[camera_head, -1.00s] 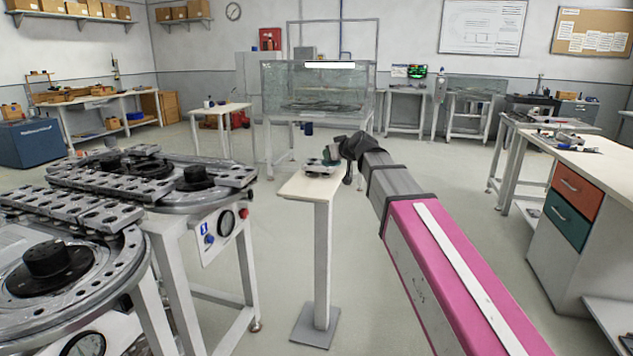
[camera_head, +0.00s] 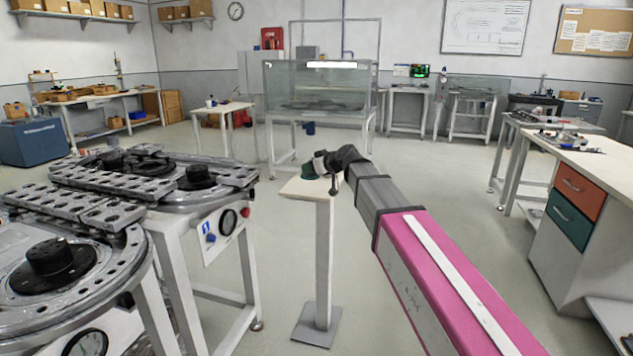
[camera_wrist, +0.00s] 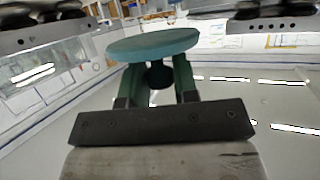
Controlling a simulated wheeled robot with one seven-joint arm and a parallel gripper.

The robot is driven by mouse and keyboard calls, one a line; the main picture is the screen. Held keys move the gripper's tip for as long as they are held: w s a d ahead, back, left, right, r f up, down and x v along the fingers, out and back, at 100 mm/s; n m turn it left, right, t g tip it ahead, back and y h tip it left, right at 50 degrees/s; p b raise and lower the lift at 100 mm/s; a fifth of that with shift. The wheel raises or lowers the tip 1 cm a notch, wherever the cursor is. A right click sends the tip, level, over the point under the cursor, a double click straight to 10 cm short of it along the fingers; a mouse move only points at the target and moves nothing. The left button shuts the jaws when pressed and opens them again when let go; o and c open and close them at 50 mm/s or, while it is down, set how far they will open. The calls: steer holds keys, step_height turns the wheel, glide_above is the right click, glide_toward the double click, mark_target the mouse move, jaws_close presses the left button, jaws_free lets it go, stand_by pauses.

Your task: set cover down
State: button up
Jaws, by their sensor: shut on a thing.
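The cover is a flat teal-green disc (camera_wrist: 152,44) seen beyond my fingers in the wrist view. A dark round part below the disc sits between my two green fingers. My gripper (camera_wrist: 158,78) is shut on the cover. In the head view, my gripper (camera_head: 325,163) is over the small pale-topped stand (camera_head: 303,188), and the dark green cover (camera_head: 309,174) shows at its left. Whether the cover touches the stand top cannot be told. My wrist hides part of the stand top.
Ring tracks with metal links (camera_head: 125,180) stand on frames at left, close to the stand. A workbench with drawers (camera_head: 570,195) is at right. A glass tank (camera_head: 318,88) on a white frame stands behind. Open floor lies between the stand and the workbench.

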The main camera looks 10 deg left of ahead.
mark_target(317, 190)
steer(key=shift+w+d+f, duration=0.8)
steer(key=shift+w+d, duration=0.05)
steer(key=shift+w, duration=0.15)
steer(key=shift+f, duration=2)
steer(key=o, duration=0.9)
steer(key=shift+f, duration=0.1)
